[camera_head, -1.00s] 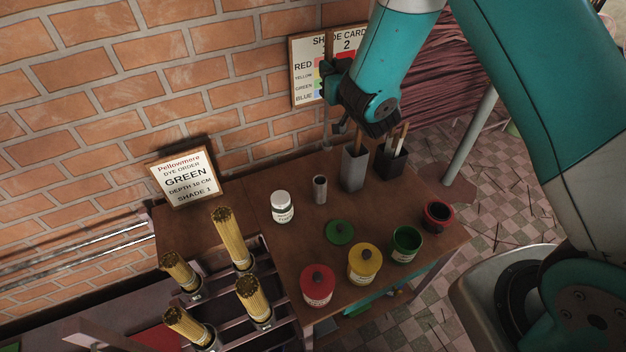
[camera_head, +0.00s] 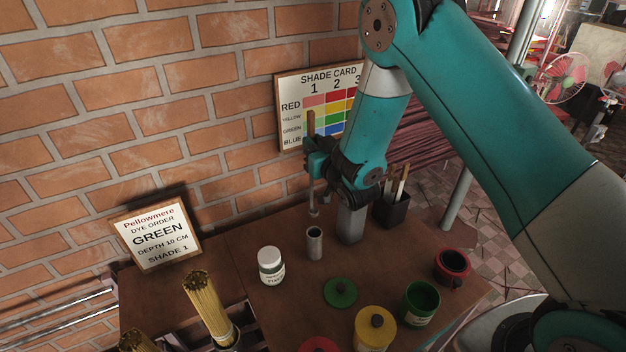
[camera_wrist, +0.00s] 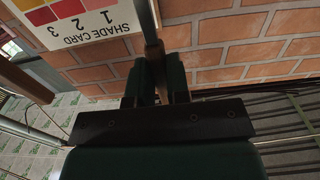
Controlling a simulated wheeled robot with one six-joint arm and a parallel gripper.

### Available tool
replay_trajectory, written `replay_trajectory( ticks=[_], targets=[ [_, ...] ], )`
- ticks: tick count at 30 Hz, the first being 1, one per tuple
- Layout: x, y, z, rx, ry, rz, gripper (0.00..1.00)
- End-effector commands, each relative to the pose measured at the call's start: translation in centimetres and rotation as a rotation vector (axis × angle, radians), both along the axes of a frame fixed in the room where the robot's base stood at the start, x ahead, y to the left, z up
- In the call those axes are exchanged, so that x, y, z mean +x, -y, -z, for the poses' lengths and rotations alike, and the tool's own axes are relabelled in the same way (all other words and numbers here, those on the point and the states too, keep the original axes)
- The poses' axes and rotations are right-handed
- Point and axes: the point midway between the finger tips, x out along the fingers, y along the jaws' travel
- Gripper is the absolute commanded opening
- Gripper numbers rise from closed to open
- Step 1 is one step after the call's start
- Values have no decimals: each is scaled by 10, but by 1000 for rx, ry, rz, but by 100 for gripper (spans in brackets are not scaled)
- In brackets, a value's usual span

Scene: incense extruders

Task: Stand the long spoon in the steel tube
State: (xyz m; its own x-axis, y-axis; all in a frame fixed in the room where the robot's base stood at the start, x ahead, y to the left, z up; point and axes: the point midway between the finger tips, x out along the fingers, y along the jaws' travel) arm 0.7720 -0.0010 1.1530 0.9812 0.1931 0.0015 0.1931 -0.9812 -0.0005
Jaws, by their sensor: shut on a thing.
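The long spoon (camera_head: 313,196) hangs upright in my gripper (camera_head: 317,158), with its wooden handle above the jaws and its thin metal shaft and small bowl below. My gripper is shut on it; the wrist view shows the wooden handle (camera_wrist: 152,38) between the dark fingers (camera_wrist: 158,80). The steel tube (camera_head: 314,243) stands upright on the table, open at the top. The spoon's lower end is just above the tube's mouth, apart from it, and looks nearly in line with it in the head view. The depth offset cannot be told.
A grey square holder (camera_head: 350,224) and a black holder with sticks (camera_head: 392,209) stand right of the tube. A white jar (camera_head: 271,265) stands left. A green lid (camera_head: 340,292), yellow pot (camera_head: 375,328), green pot (camera_head: 419,303) and red pot (camera_head: 453,266) are in front.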

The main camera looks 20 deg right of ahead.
Motion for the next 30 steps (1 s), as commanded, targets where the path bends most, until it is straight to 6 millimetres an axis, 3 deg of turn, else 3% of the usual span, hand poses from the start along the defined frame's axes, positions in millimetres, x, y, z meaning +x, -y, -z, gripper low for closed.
replay_trajectory(
  ticks=[15,30],
  targets=[
    [0,-1,57,0,1,-2,0],
    [0,-2,66,1,3,-2,0]
  ],
)
